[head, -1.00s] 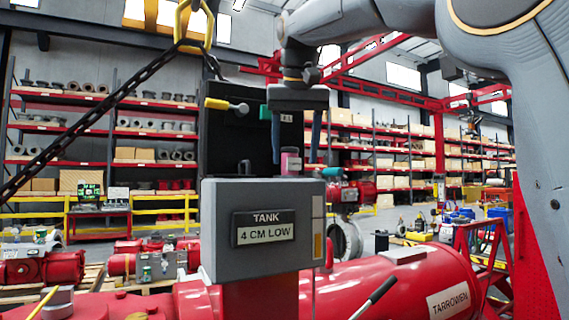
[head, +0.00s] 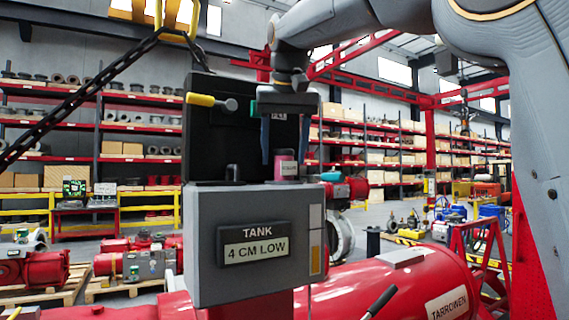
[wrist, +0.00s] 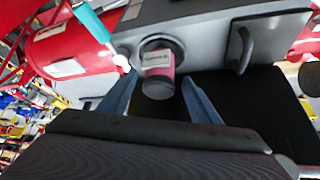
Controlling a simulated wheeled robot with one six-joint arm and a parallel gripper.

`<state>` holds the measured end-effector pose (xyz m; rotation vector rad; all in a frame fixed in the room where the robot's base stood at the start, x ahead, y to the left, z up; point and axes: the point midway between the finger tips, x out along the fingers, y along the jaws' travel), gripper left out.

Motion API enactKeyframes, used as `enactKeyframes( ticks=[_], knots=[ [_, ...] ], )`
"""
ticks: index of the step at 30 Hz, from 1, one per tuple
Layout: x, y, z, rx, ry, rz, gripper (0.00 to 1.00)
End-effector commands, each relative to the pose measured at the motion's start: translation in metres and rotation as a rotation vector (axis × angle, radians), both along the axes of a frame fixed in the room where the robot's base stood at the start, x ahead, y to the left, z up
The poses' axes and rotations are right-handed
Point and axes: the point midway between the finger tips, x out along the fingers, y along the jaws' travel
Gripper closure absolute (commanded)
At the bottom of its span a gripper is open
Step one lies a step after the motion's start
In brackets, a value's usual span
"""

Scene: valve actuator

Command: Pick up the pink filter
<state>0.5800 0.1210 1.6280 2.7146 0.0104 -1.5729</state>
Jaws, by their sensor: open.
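The pink filter (head: 286,168) is a small pink cylinder with a dark grey end and a pale label. It stands on top of the grey tank box (head: 205,255). In the wrist view the filter (wrist: 158,72) sits in a round seat in the grey surface. My gripper (head: 284,160) points down with its two blue-grey fingers apart. In the head view one finger is left of the filter and the other right of it. In the wrist view my gripper (wrist: 158,88) is open with the filter between the finger lines; contact cannot be told.
A black panel (head: 215,130) with a yellow-handled lever (head: 205,101) stands behind the box. A grey handle (wrist: 243,50) rises beside the filter. A large red tank (head: 400,285) lies behind and to the right. A black chain (head: 80,95) hangs at left.

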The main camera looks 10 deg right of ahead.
Motion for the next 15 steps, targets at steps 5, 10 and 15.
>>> enactKeyframes(
  ticks=[5, 10, 15],
  knots=[
    [0.009, -0.001, -0.014, 0.0, 0.0, -0.002, 0.42],
    [0.01, -0.002, -0.017, 0.0, -0.001, -0.004, 0.42],
    [0.01, -0.002, -0.017, 0.0, -0.001, -0.004, 0.56]
  ],
)
